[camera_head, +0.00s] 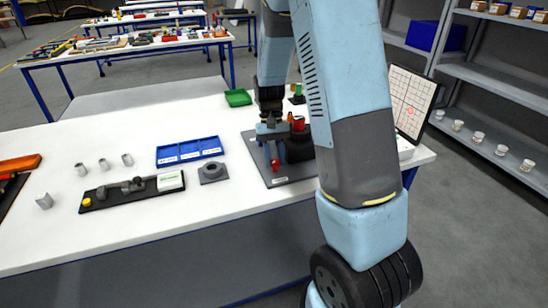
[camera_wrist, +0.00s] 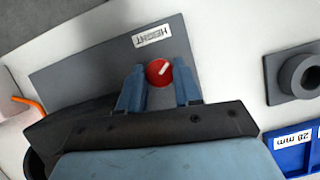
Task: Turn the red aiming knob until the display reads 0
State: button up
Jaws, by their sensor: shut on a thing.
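The red knob (camera_wrist: 158,72) is round, with a white pointer line slanting to the upper right in the wrist view. It sits on a grey plate (camera_wrist: 85,75) beside a white label reading HEIGHT (camera_wrist: 153,35). My gripper (camera_wrist: 160,80) has one finger on each side of the knob and is shut on it. In the head view my gripper (camera_head: 272,145) points down at the plate, with red (camera_head: 275,165) showing just below it. The display (camera_head: 410,100) stands at the right end of the table, showing a grid and a red dot; no number is readable.
A dark device with a red part (camera_head: 298,122) stands on the plate, close to my gripper. A blue tray (camera_head: 188,152), a grey ring block (camera_head: 213,172) and a black fixture (camera_head: 130,193) lie to the left. Green tray (camera_head: 238,98) is behind.

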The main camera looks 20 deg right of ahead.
jog(key=m+y, duration=0.1)
jog(key=m, duration=0.2)
jog(key=shift+d+m+t, duration=0.1)
jog(key=shift+m+t, duration=0.2)
jog(key=shift+m, duration=0.1)
jog(key=shift+m+t+y, duration=0.4)
jog(key=shift+m+y, duration=0.3)
jog(key=shift+m, duration=1)
jog(key=o, duration=1)
jog(key=shift+s, duration=0.1)
jog(key=shift+d+r, duration=0.1)
jog(key=shift+r, duration=0.05)
jog(key=v, duration=1.3)
jog(key=shift+d+r, duration=0.15)
